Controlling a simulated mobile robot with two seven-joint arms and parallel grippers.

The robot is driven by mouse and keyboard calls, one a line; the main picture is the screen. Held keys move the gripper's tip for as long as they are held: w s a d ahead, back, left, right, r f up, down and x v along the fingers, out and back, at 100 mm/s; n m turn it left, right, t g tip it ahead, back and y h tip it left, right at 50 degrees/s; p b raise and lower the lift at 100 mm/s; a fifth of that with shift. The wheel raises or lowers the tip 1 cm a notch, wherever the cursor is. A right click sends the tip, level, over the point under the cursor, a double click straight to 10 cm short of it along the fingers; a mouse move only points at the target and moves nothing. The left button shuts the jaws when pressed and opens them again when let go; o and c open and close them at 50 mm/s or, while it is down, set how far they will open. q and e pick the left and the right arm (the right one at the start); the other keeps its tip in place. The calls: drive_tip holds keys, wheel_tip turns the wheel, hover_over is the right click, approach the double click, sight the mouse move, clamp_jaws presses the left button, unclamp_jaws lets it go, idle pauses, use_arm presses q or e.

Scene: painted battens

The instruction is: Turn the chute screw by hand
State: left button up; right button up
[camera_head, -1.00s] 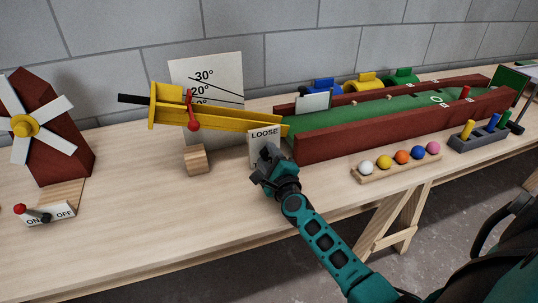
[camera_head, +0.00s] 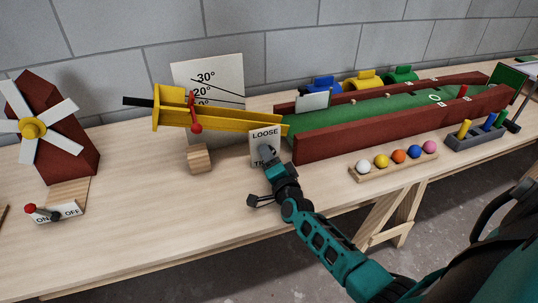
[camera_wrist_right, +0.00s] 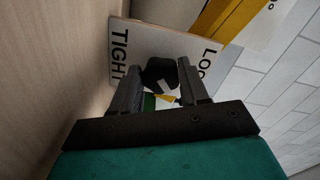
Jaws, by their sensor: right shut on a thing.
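The chute screw's black knob (camera_wrist_right: 158,75) sits in front of a white plate (camera_head: 263,134) lettered LOOSE and TIGHT. My right gripper (camera_head: 268,158) is at the plate with its two fingers on either side of the knob, shut on it, as the right wrist view shows (camera_wrist_right: 160,88). In the head view the hand hides the knob and part of the lower word. The yellow chute (camera_head: 222,119) slopes down rightward to the green lane, with a red lever (camera_head: 194,112) on its side. A white angle board (camera_head: 222,72) stands behind it. My left gripper is not in view.
A green lane with red-brown walls (camera_head: 400,133) runs right of the plate. A wooden block (camera_head: 199,158) stands under the chute. A rack of coloured balls (camera_head: 398,158) lies in front of the lane. A windmill (camera_head: 50,130) and an ON/OFF switch (camera_head: 52,212) stand left. The front left tabletop is clear.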

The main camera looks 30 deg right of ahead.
drive_tip(key=shift+n, duration=0.6)
drive_tip(key=shift+f+n, duration=0.1)
drive_tip(key=shift+n, duration=0.2)
drive_tip(key=o, duration=1.1)
drive_tip(key=shift+c, duration=0.2)
drive_tip(key=shift+s+p, duration=0.1)
drive_tip(key=shift+p, duration=0.2)
drive_tip(key=p+v, duration=0.2)
drive_tip(key=v, duration=0.9)
drive_tip(key=shift+s+a, duration=0.15)
drive_tip(key=shift+s+p, duration=0.3)
drive_tip(key=shift+s, duration=0.1)
drive_tip(key=shift+s+a, duration=0.15)
drive_tip(key=shift+s, duration=0.15)
